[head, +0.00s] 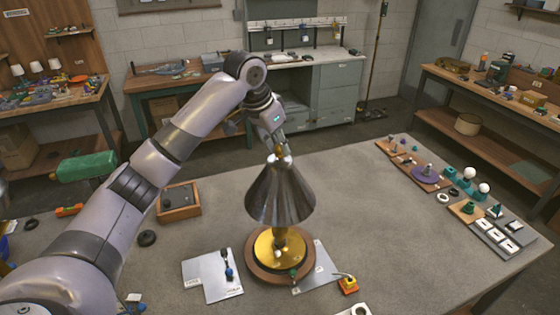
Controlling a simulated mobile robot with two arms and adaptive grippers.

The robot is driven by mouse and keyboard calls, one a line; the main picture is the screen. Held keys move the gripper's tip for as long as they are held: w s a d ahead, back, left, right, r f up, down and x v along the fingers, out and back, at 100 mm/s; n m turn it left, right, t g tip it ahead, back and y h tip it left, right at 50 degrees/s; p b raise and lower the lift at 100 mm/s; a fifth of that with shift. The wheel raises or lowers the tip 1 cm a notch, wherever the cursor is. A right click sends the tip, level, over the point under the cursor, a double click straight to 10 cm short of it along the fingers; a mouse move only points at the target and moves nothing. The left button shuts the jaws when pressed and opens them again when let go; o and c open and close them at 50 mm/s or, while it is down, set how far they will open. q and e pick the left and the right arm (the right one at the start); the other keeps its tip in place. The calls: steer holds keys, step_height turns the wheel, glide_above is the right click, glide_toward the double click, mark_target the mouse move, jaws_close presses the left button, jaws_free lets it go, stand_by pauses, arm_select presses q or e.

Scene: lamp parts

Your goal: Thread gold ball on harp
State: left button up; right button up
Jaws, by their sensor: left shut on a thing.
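A lamp stands upright on the table, with a silver cone shade (280,197) over a round gold base (266,248) on a wooden disc. The harp is hidden by the shade. My left gripper (277,148) reaches down over the top of the shade. It is shut on a small gold thing, which looks like the gold ball and is mostly covered by the fingers. At this size I cannot tell whether the ball touches the harp's top. My right gripper is not in view.
Grey plates (206,279) with small parts lie around the lamp's base. A wooden tray (179,214) and a green bottle-like object (87,166) are at the left. Boards with bulbs and small parts (425,174) line the right edge. The table between lamp and boards is clear.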

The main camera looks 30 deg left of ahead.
arm_select(q)
steer(key=shift+f, duration=0.6)
stand_by(1.0)
steer(key=o, duration=0.4)
jaws_close()
steer(key=shift+s+f, duration=0.15)
steer(key=shift+f, duration=0.1)
stand_by(0.4)
